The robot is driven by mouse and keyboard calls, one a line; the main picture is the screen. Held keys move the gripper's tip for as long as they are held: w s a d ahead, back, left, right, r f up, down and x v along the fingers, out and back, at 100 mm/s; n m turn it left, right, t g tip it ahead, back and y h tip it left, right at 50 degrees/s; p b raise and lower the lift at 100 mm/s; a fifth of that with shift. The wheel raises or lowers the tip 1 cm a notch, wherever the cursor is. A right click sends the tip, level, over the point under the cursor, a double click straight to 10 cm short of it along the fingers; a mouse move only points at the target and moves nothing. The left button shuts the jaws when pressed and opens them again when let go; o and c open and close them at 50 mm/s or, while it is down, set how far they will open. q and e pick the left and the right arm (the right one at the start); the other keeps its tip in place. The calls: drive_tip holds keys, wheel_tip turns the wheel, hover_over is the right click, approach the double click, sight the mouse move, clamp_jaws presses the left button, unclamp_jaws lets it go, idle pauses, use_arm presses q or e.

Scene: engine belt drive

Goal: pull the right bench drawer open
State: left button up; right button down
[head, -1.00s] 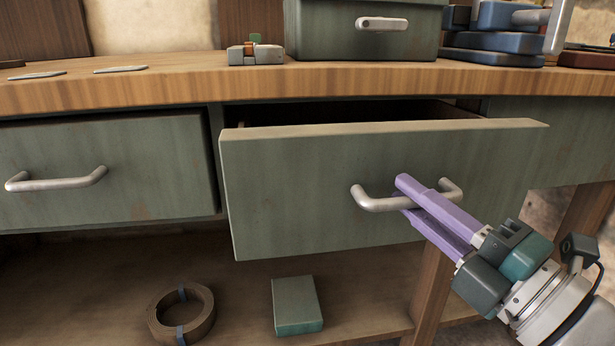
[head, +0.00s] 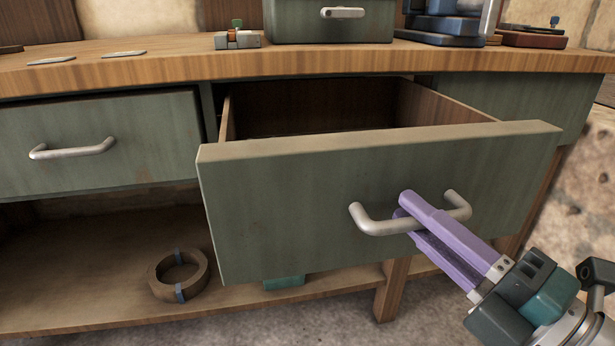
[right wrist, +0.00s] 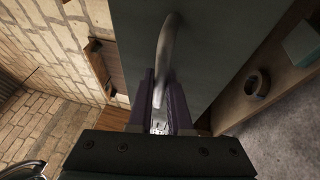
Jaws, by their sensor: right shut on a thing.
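The right bench drawer (head: 300,210) has a green front and stands well out from the bench, with its wooden inside showing and looking empty where visible. Its metal bar handle (head: 375,222) is on the front, right of the middle. My right gripper (head: 412,212), with purple fingers, is shut on the handle. In the right wrist view the handle (right wrist: 166,50) runs between the two fingers (right wrist: 160,95). The left drawer (head: 110,145) is shut, with its own bar handle (head: 72,149). My left gripper is not in view.
The wooden bench top (head: 160,70) carries a green case (head: 330,28), a small clamp-like part (head: 237,40) and blue stacked items (head: 445,28). On the lower shelf (head: 90,265) lie a brown ring (head: 160,285) and a green box (head: 284,283), partly hidden by the drawer. Stone wall stands at right.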

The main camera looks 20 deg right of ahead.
drive_tip(key=c, duration=1.1)
unclamp_jaws()
drive_tip(key=v, duration=1)
